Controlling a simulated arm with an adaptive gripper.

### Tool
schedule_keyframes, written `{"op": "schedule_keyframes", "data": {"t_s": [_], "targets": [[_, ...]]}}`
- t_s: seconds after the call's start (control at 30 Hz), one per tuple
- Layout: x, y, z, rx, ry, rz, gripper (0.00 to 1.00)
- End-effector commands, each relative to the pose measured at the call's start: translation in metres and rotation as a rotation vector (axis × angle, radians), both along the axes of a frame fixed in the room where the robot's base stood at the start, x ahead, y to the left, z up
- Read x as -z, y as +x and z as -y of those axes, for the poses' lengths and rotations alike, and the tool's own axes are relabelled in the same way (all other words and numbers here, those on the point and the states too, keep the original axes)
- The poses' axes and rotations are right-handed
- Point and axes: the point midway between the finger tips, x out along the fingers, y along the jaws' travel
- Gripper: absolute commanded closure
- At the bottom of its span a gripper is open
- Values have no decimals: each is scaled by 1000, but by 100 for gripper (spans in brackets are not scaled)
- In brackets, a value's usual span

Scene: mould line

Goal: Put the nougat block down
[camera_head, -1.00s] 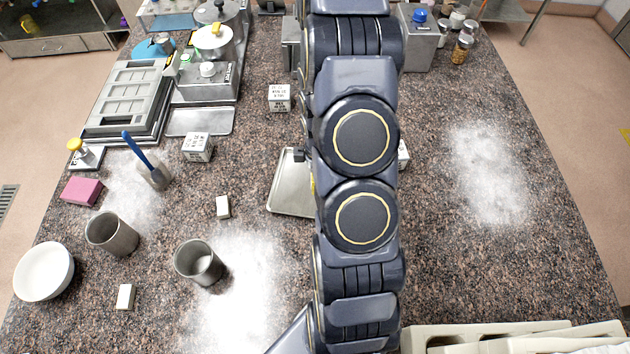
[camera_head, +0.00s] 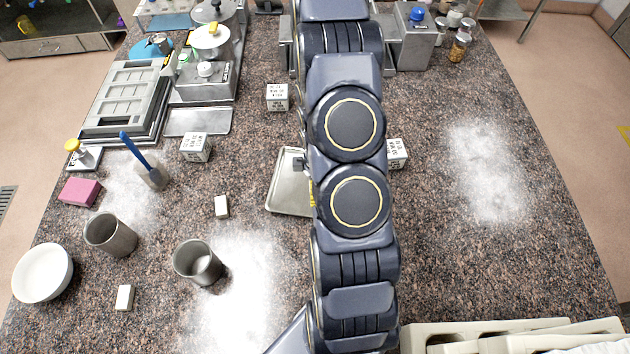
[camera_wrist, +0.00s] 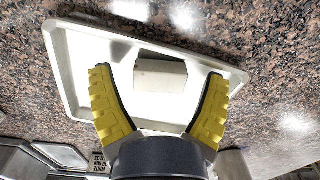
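A pale block (camera_wrist: 160,78), which looks like the nougat block, lies on the shallow metal tray (camera_wrist: 75,75) in the wrist view. My gripper (camera_wrist: 159,73) has its two yellow fingers spread wide, one on each side of the block. A gap shows between the block and each finger, so it looks free of them. In the head view the tray (camera_head: 287,190) shows left of my arm; the arm hides the block and nearly all of the gripper.
White printed cubes (camera_head: 277,97) stand beyond the tray. Two small white blocks (camera_head: 222,206) (camera_head: 125,298) and two grey cups (camera_head: 198,262) (camera_head: 110,235) are to the left. Pale moulds (camera_head: 500,338) line the near right edge. The right counter is clear apart from white powder (camera_head: 485,170).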

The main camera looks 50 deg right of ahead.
Motion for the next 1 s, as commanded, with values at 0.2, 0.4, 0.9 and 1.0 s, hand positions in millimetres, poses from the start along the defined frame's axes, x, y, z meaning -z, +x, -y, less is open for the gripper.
{"op": "schedule_keyframes", "data": {"t_s": [0.2,0.4,0.9,1.0], "targets": [[-5,0,0,1,-1,2,22],[-33,1,0,1,-2,5,22],[-114,1,0,0,-1,3,22],[-121,0,0,0,-1,1,22]]}}
